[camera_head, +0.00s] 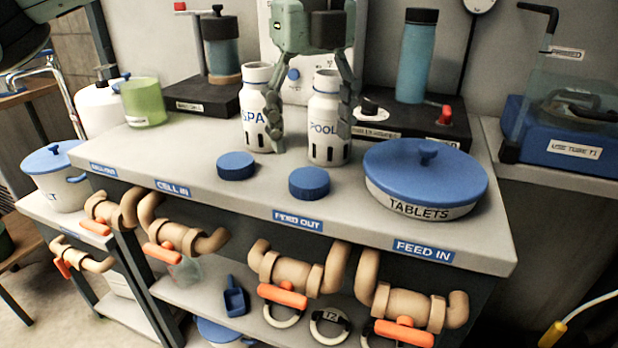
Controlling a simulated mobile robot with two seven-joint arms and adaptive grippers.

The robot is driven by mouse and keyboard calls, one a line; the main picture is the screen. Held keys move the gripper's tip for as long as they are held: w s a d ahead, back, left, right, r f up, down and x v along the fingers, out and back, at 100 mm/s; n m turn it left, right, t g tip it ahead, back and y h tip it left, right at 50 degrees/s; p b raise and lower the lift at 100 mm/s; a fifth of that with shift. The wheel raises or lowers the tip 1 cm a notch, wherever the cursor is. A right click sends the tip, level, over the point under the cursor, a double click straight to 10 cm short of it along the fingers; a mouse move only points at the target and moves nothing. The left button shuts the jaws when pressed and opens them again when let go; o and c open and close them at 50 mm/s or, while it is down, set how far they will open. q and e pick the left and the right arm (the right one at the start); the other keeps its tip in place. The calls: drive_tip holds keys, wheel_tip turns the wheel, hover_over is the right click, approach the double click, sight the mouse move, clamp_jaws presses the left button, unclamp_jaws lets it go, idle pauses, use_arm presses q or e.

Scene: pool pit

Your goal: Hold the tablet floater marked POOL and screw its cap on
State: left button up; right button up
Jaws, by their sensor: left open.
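The white tablet floater marked POOL (324,118) stands upright and uncapped on the grey bench top (400,226). The similar floater marked SPA (256,78) stands upright just left of it, also uncapped. Two blue ribbed caps lie flat in front: one cap (237,165) before SPA, the other cap (309,182) before POOL. My left gripper (309,136) comes down from above, open, its fingers on either side of the POOL floater. The left finger hangs between the two floaters and hides part of SPA. Whether either finger touches POOL I cannot tell. My right gripper is not in view.
A round blue-lidded TABLETS tub (425,176) stands close on the right. Behind are a blue bottle (417,58), a dark stand with a red knob (445,115) and a green cup (143,101). Pipes with orange valve handles (282,295) run below the front edge.

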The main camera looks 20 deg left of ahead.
sight(309, 176)
use_arm(q)
drive_tip(key=shift+f, duration=0.75)
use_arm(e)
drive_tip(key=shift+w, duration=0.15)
use_arm(q)
drive_tip(key=shift+w+a+f+p, duration=0.15)
drive_tip(key=shift+f+p, duration=0.1)
drive_tip(key=shift+f, duration=1.05)
drive_tip(key=shift+a+f+p, duration=0.1)
drive_tip(key=shift+f+p, duration=0.1)
drive_tip(key=shift+f, duration=1.1)
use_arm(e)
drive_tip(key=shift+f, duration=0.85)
use_arm(q)
drive_tip(key=c, duration=0.9)
